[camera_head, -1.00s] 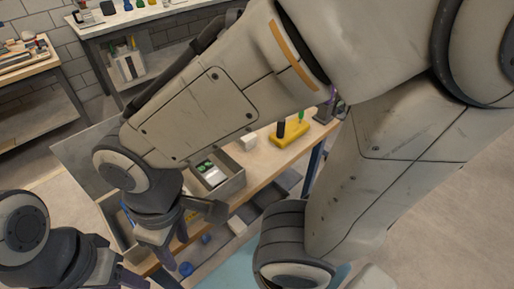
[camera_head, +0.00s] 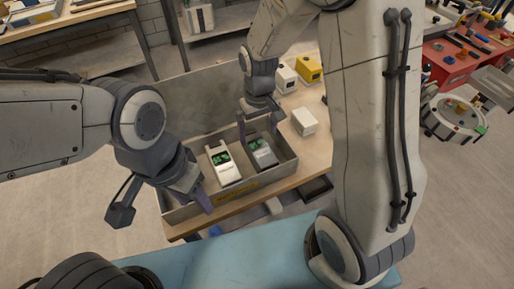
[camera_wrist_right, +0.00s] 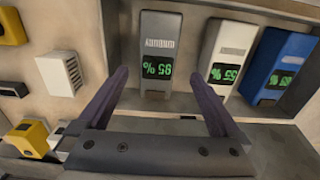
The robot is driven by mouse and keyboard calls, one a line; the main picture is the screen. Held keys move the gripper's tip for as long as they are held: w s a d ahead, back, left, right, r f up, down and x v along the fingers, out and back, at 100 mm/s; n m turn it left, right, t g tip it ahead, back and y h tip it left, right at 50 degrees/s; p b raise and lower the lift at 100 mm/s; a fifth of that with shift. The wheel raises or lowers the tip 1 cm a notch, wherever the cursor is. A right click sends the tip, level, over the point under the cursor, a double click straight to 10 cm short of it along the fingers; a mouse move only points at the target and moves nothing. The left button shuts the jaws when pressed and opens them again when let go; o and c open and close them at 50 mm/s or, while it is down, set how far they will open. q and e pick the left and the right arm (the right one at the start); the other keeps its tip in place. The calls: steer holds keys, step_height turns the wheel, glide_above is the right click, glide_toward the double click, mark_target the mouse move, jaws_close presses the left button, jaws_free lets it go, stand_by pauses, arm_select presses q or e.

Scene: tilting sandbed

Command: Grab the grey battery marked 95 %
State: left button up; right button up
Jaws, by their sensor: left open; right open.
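The grey battery (camera_head: 262,151) stands in the grey tray (camera_head: 286,172), at its right end. The right wrist view shows the grey battery (camera_wrist_right: 158,48) with an upside-down green display that reads 95 %. My right gripper (camera_head: 262,118) is open and empty just over it. In the right wrist view, the battery shows between the fingertips of the right gripper (camera_wrist_right: 160,78); no contact is clear. A white battery (camera_head: 223,165) is beside it, and a blue battery (camera_wrist_right: 280,66) lies beyond, not visible in the head view. My left gripper (camera_head: 163,206) is open and empty at the tray's left front.
A white box (camera_head: 304,121) stands on the wooden table right of the tray. A yellow box (camera_head: 309,68) and another white box (camera_head: 285,78) are farther back. The tray walls are close around the batteries. A red workbench (camera_head: 465,62) is at the far right.

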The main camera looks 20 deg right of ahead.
mark_target(259, 146)
step_height(259, 146, down, 5)
steer(key=shift+r, duration=0.2)
steer(key=shift+w+d+f+p, duration=0.1)
steer(key=shift+f+p, duration=0.1)
steer(key=shift+f, duration=1.15)
steer(key=shift+w+f+p, duration=0.1)
steer(key=shift+f+p, duration=0.05)
steer(key=shift+f, duration=1.15)
steer(key=shift+r, duration=0.1)
jaws_close()
